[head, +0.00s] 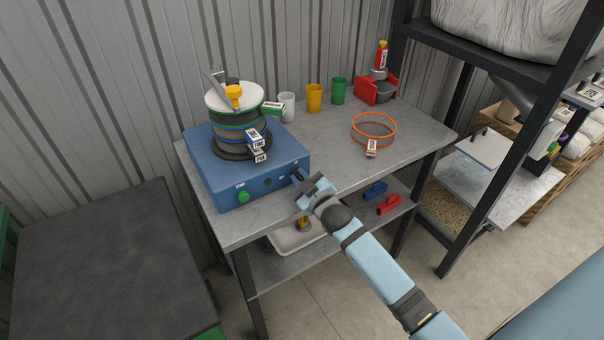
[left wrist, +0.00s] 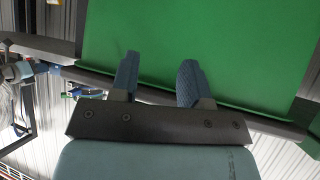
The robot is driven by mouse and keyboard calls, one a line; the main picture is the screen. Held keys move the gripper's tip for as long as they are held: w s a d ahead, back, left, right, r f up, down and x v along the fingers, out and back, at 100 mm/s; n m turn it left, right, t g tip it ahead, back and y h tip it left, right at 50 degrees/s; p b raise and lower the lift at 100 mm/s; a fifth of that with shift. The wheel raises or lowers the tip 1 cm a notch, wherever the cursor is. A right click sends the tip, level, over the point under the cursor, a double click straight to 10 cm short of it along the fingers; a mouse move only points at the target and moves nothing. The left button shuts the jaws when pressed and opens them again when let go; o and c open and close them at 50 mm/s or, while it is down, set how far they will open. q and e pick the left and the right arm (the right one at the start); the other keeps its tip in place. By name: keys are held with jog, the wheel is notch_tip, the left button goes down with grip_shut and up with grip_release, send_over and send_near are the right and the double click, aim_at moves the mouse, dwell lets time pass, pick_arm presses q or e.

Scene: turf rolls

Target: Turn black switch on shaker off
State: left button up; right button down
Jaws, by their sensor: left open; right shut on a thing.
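The shaker is a blue box (head: 218,180) on the grey workbench in the head view. Its front panel carries a green knob (head: 243,197) at the left and a small dark round part (head: 267,181) near the middle. My right gripper (head: 302,181) is at the right end of this panel, its fingers shut on a small part there. The black switch is hidden by the fingers, so its position cannot be seen. My left gripper (left wrist: 158,76) is open and empty in the left wrist view, in front of a green surface (left wrist: 200,40).
A stack of sieves (head: 238,125) with a clamp stands on the shaker. Behind are a white cup (head: 287,107), a yellow cup (head: 314,98) and a green cup (head: 338,91). A dark-topped table (head: 95,265) stands at left.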

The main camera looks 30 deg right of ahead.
jog(key=shift+f+n, duration=0.1)
jog(key=shift+n, duration=0.3)
jog(key=c, duration=1.1)
grip_release()
jog(key=s, duration=1.4)
jog(key=shift+d, duration=0.2)
jog(key=shift+w, duration=0.1)
